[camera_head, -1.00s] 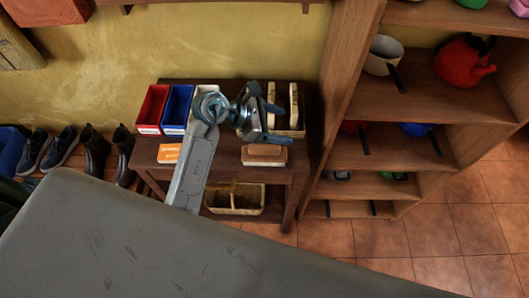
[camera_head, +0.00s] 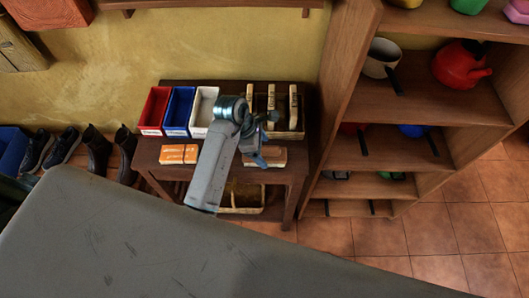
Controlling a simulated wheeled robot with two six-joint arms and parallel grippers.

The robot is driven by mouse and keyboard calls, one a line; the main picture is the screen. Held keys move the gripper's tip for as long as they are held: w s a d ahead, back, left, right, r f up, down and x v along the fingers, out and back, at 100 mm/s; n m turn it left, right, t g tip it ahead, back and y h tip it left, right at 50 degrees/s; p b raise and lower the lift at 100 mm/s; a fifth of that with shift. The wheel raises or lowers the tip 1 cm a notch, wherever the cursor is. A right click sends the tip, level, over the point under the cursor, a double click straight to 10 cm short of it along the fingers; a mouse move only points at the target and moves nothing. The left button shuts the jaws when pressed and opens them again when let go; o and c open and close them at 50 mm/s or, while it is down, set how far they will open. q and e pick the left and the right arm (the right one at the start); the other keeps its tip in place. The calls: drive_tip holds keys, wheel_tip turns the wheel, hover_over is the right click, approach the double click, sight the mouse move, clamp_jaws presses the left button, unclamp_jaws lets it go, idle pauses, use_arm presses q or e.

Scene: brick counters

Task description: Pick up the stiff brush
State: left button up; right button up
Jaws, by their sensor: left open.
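A small block with a brown top and pale sides (camera_head: 276,157), which looks like a brush, lies at the front right of the wooden side table (camera_head: 150,172). Several pale, upright brush-like pieces (camera_head: 271,100) stand in a tray behind it. I cannot tell for sure which of these is the stiff brush. My left gripper (camera_head: 263,142) is open and empty, over the left part of the brown-topped block and in front of the tray. It hides part of the block; I cannot tell if they touch. My right gripper is not in view.
Red (camera_head: 154,108), blue (camera_head: 178,108) and white (camera_head: 203,108) bins stand at the table's back left. Orange boxes (camera_head: 178,154) lie in front of them. A tall wooden shelf (camera_head: 345,95) rises close on the right. A basket (camera_head: 247,199) sits below.

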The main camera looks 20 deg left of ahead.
sight(267, 153)
use_arm(q)
drive_tip(key=p+x, duration=0.1)
drive_tip(key=x, duration=0.2)
drive_tip(key=shift+w+f, duration=0.1)
drive_tip(key=shift+d+f, duration=0.15)
drive_tip(key=shift+f, duration=0.05)
drive_tip(key=c, duration=1.1)
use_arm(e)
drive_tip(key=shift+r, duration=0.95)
use_arm(q)
drive_tip(key=shift+r, duration=0.15)
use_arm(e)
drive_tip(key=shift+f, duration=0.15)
